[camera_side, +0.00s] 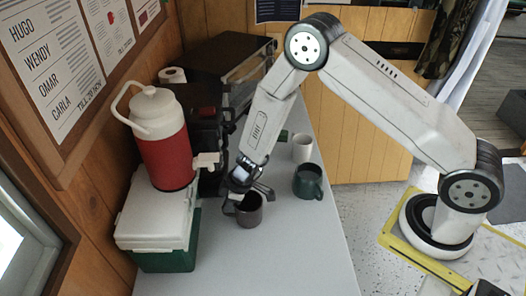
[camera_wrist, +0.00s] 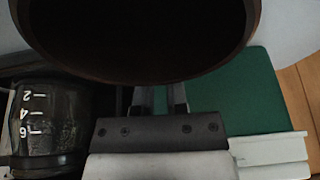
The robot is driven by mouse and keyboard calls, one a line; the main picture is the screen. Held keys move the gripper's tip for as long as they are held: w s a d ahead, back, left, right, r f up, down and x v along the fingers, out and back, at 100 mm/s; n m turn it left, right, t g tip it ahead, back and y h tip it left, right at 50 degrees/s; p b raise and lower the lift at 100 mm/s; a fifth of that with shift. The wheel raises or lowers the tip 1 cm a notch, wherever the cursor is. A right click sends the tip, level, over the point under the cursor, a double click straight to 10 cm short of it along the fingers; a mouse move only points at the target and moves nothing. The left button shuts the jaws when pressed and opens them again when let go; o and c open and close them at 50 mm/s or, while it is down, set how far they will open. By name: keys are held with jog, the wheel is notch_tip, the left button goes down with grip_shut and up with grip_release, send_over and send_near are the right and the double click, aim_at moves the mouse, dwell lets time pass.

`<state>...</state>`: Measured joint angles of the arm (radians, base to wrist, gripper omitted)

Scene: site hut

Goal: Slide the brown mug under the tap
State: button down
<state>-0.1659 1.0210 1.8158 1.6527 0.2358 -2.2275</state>
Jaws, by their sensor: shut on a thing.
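The brown mug (camera_side: 249,214) stands upright on the grey table, to the right of and below the tap (camera_side: 207,160). The tap juts from the red and white drinks jug (camera_side: 160,140), which sits on the cooler box. My gripper (camera_side: 237,193) is at the mug's near-tap side, shut on the mug, apparently by its handle. In the wrist view the mug (camera_wrist: 140,75) fills the top with its dark, open mouth. My fingers (camera_wrist: 158,100) reach up beneath its rim there; their exact contact is hidden by the mug.
A green mug (camera_side: 307,182) and a white mug (camera_side: 302,148) stand to the right. A glass carafe (camera_wrist: 52,120) with number marks is at left in the wrist view. The cooler box (camera_side: 155,220) stands left of the brown mug. The table front is clear.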

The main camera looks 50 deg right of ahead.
dwell(0.3)
jog(key=c, duration=1.1)
grip_release()
jog(key=shift+f, duration=0.15)
jog(key=o, duration=0.4)
jog(key=shift+o, duration=0.2)
jog(key=v, duration=1.2)
jog(key=shift+r, duration=0.25)
